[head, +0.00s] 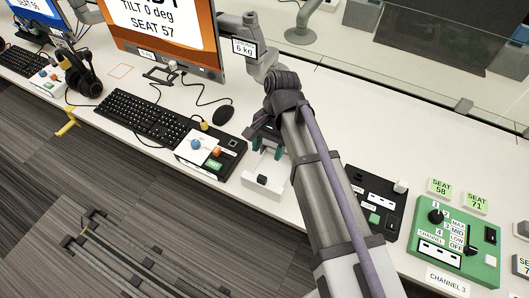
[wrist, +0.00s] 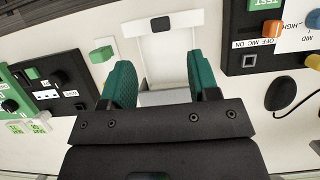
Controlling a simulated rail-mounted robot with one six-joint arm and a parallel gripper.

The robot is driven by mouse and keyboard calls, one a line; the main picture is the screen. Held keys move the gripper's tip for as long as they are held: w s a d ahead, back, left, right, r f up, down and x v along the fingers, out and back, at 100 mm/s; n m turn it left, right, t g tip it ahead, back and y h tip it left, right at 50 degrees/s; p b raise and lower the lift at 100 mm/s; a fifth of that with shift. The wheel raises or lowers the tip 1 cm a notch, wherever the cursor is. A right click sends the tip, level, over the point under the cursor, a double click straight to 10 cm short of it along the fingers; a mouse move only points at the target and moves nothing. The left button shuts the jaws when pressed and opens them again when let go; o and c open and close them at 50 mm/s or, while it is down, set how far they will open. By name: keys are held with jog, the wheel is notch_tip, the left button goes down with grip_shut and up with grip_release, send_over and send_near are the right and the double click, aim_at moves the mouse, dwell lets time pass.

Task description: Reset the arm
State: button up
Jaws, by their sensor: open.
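In the head view my gripper (head: 266,140) hangs at the end of my arm, partly hidden by the wrist. It is over the bench, at the back end of a white tray-like fixture (head: 249,181). That fixture (wrist: 184,18) also shows beyond the fingertips in the wrist view, with a small black block (wrist: 161,24) on it. I cannot tell whether the fingers touch the fixture.
A black control box with knobs (head: 232,148) stands left of the fixture, and a green channel box (head: 487,239) stands far right. A keyboard (head: 140,117), mouse (head: 223,115), monitor (head: 205,60) and headset (head: 82,76) are to the left. A glass screen runs along the back right.

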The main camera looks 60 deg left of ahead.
jog(key=shift+w+a+r, duration=0.1)
jog(key=shift+w+r, duration=0.1)
jog(key=shift+r, duration=0.2)
